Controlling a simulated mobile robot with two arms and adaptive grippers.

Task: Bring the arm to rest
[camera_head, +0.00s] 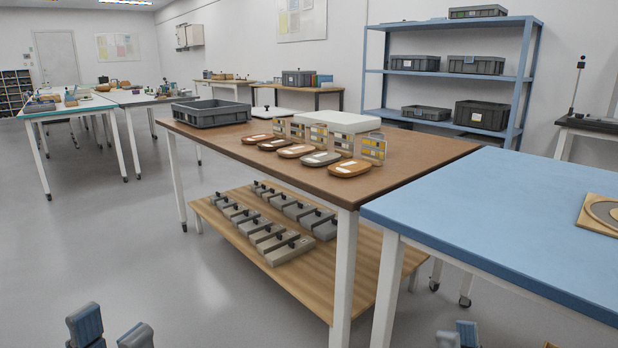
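My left gripper (111,332) shows at the bottom left edge, with two blue-grey fingers apart and a gap between them. It is over the grey floor and nothing shows between its fingers. My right gripper (458,337) shows only as small fingertips at the bottom edge, below the blue table. Most of it is cut off, so its opening is not clear. Both arms are out of view.
A brown-topped table (300,185) holds a grey crate (210,113), several oval pieces and upright sample cards; grey blocks lie on its lower shelf (225,225). A blue table (500,215) stands at the right. A blue rack (450,75) stands behind. The floor at left is clear.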

